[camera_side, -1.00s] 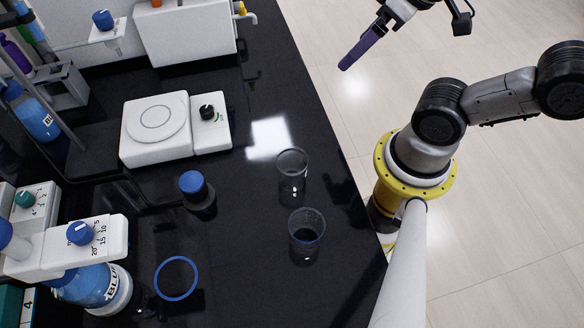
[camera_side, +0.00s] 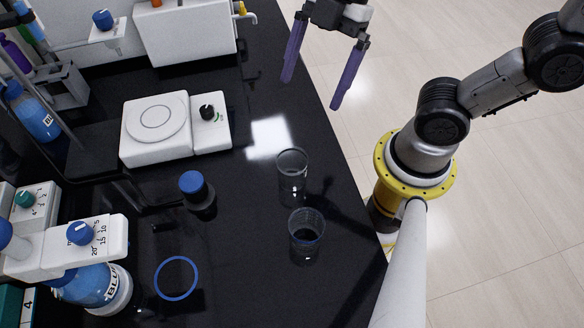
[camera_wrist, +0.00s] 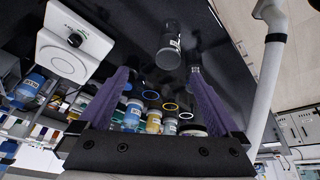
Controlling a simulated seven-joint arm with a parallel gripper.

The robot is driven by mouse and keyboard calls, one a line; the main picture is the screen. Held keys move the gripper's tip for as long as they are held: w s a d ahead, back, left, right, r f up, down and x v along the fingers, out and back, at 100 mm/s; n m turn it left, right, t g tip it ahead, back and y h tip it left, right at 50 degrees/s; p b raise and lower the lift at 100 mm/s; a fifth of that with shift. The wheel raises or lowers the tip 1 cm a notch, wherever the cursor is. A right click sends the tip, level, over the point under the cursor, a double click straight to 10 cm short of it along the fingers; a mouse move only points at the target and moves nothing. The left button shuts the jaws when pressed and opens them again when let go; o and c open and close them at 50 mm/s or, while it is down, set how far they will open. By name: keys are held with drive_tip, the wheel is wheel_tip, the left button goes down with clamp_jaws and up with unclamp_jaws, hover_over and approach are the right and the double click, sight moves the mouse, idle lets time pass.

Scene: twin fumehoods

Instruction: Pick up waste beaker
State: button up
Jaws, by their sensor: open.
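Two clear glass beakers stand upright on the black bench near its right edge in the side view. One is the farther beaker (camera_side: 292,178), the other the nearer beaker (camera_side: 305,238). I cannot tell from any label which is the waste beaker. My gripper (camera_side: 312,94) has purple fingers spread apart and empty. It hangs above and beyond both beakers, near the bench edge, touching neither. In the wrist view, one beaker (camera_wrist: 168,52) shows ahead, beyond the gap between the fingers. Another glass shape lies by the right fingertip, partly hidden.
A white hotplate stirrer (camera_side: 157,128) stands left of the beakers. A blue-capped bottle (camera_side: 197,192) and a blue ring (camera_side: 176,278) are also to their left. The bench edge drops to open floor at right.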

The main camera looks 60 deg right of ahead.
drive_tip(key=a+f, duration=0.1)
drive_tip(key=g, duration=0.1)
hover_over(294, 164)
drive_tip(key=f, duration=0.8)
drive_tip(key=shift+s+d+f, duration=0.1)
drive_tip(key=shift+s+f, duration=0.05)
drive_tip(key=shift+s, duration=0.15)
drive_tip(key=shift+x, duration=2.65)
drive_tip(key=shift+s+d, duration=0.1)
drive_tip(key=shift+s, duration=0.1)
drive_tip(key=shift+c, duration=0.3)
drive_tip(key=c, duration=1.4)
